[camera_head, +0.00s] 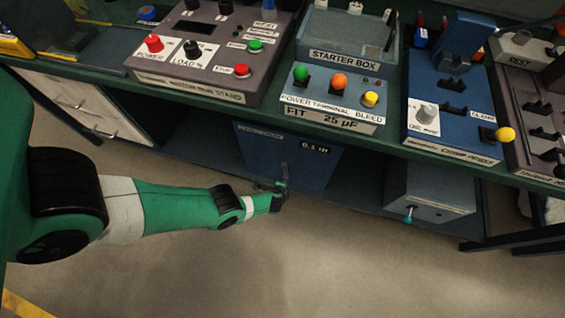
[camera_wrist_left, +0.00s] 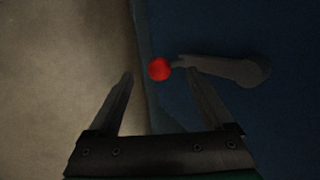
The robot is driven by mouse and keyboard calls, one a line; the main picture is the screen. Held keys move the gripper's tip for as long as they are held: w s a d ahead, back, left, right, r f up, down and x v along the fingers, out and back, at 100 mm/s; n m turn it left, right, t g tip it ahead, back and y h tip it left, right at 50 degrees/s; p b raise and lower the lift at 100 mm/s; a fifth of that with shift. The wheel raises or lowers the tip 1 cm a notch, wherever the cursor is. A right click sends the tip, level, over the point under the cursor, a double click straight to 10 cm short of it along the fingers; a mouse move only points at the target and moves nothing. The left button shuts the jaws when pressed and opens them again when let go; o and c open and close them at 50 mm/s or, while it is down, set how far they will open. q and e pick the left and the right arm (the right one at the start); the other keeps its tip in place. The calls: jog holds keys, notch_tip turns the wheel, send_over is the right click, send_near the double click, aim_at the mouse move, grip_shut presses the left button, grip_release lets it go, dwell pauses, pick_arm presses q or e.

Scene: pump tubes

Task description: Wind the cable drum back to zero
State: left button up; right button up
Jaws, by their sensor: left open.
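The cable drum is a dark blue box (camera_head: 308,176) under the bench, with a label partly readable and a small display that seems to read 0.1 m. In the left wrist view its blue face (camera_wrist_left: 270,110) fills the right side. A grey crank arm (camera_wrist_left: 230,70) ends in a red knob (camera_wrist_left: 159,69). My left gripper (camera_head: 282,186) is in front of the box; in the left wrist view its open fingers (camera_wrist_left: 160,76) have the red knob between or just beyond their tips. Contact cannot be told. My right gripper is not in view.
The green bench edge (camera_head: 380,143) runs above the drum. A grey box (camera_head: 430,190) with a teal-tipped handle (camera_head: 409,215) stands to the right below the bench. White drawers (camera_head: 85,105) are at left. The floor (camera_head: 330,265) in front is clear.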

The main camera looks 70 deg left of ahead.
pick_arm(q)
jog(key=p+v, duration=0.7)
jog(key=v, duration=0.1)
jog(key=shift+p, duration=0.4)
